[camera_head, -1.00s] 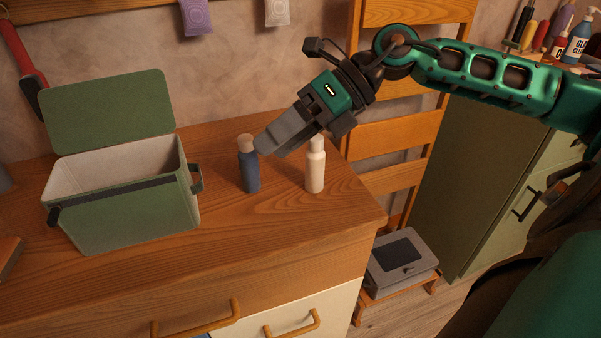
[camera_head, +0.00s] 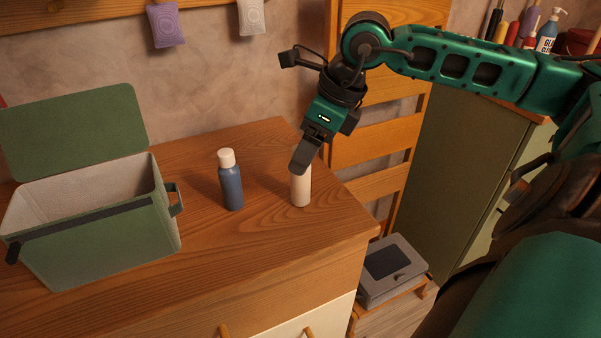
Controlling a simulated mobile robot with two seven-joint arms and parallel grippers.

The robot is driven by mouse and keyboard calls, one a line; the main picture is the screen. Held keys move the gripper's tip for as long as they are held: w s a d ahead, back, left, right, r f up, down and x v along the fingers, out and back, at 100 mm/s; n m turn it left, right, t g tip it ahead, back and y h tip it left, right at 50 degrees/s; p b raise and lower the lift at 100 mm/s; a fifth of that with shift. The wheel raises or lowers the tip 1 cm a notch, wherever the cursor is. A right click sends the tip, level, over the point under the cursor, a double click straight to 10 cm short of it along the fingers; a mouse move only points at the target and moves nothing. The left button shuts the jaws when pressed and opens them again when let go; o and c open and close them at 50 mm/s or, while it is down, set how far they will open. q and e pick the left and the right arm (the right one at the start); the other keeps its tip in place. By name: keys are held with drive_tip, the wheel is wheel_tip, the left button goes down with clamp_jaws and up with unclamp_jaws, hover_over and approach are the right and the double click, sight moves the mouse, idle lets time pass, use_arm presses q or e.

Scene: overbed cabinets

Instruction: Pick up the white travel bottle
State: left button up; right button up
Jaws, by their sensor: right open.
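The white travel bottle (camera_head: 300,191) stands upright on the wooden cabinet top, near its right end. My right gripper (camera_head: 303,160) points down over the bottle and hides its cap and upper part. The gripper is open; I cannot tell whether its fingers are on both sides of the bottle or touch it. My left gripper is not in view.
A blue bottle with a pale cap (camera_head: 231,182) stands just left of the white one. An open green box (camera_head: 110,235) with its lid raised is at the left. A wooden ladder-like frame (camera_head: 377,145) rises behind the right end. A grey case (camera_head: 392,268) sits lower right.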

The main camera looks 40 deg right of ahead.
drive_tip(key=shift+x, duration=2.9)
drive_tip(key=shift+d, duration=0.2)
drive_tip(key=shift+c, duration=0.2)
drive_tip(key=c, duration=1.1)
